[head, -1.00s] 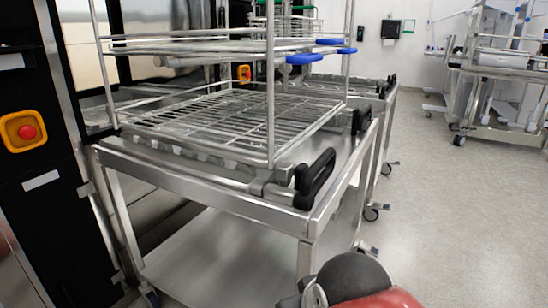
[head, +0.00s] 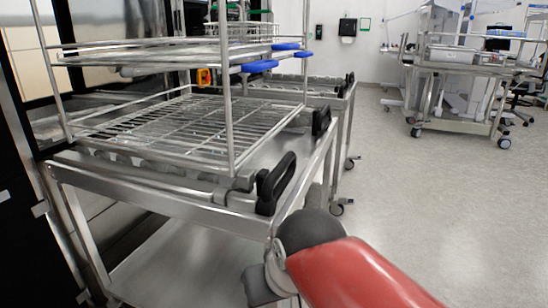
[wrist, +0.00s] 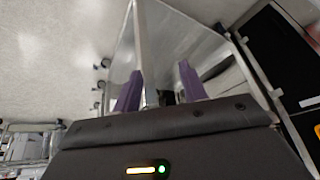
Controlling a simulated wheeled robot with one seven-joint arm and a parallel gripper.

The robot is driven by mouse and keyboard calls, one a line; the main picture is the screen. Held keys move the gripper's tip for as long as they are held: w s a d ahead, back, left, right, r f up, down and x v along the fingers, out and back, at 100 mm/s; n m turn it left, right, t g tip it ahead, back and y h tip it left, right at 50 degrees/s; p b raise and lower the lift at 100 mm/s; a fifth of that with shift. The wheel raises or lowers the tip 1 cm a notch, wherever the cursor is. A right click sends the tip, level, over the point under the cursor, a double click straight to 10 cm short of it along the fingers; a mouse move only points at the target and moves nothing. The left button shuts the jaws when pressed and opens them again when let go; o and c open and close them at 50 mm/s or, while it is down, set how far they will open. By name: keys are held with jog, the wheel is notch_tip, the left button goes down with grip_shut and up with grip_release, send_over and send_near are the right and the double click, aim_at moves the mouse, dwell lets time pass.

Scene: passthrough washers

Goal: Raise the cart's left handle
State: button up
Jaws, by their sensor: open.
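The steel cart (head: 150,200) stands in front of the dark washer, carrying a wire rack. Its nearer black handle (head: 275,183), the left one in the head view, slants up from the cart's end edge. The farther black handle (head: 321,120) is at the other corner of that end. My arm's red link and dark grey joint show at the lower middle of the head view, in front of the cart's near corner. My gripper (wrist: 158,88) shows only in the wrist view, its purple fingers apart.
A second cart (head: 340,100) stands close behind the first. Another wheeled unit (head: 470,75) is at the back right. The grey floor (head: 430,200) on the right is clear.

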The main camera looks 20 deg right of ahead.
aim_at(283, 163)
jog(key=w+d+r+m, duration=0.1)
jog(key=w+r, duration=0.2)
jog(key=r, duration=0.1)
jog(key=w+d+r+m+g, duration=0.1)
jog(key=w+d+r+m, duration=0.1)
jog(key=w+r, duration=0.2)
jog(key=w+d+r+m+g, duration=0.1)
jog(key=w+d+r, duration=0.1)
jog(key=r, duration=0.4)
jog(key=shift+w+d+y, duration=0.2)
jog(key=shift+w+y, duration=0.2)
jog(key=shift+w, duration=0.5)
jog(key=w+d+r+m+g, duration=0.2)
jog(key=w+d+r+m, duration=0.2)
jog(key=w+d+r, duration=0.4)
jog(key=shift+y, duration=0.4)
jog(key=f+b, duration=0.1)
jog(key=f, duration=0.2)
jog(key=w+a+f+b, duration=0.1)
jog(key=f, duration=0.2)
jog(key=f+b, duration=0.1)
jog(key=f, duration=0.2)
jog(key=shift+w+a, duration=0.3)
jog(key=shift+w, duration=0.1)
jog(key=shift+c, duration=0.2)
grip_shut()
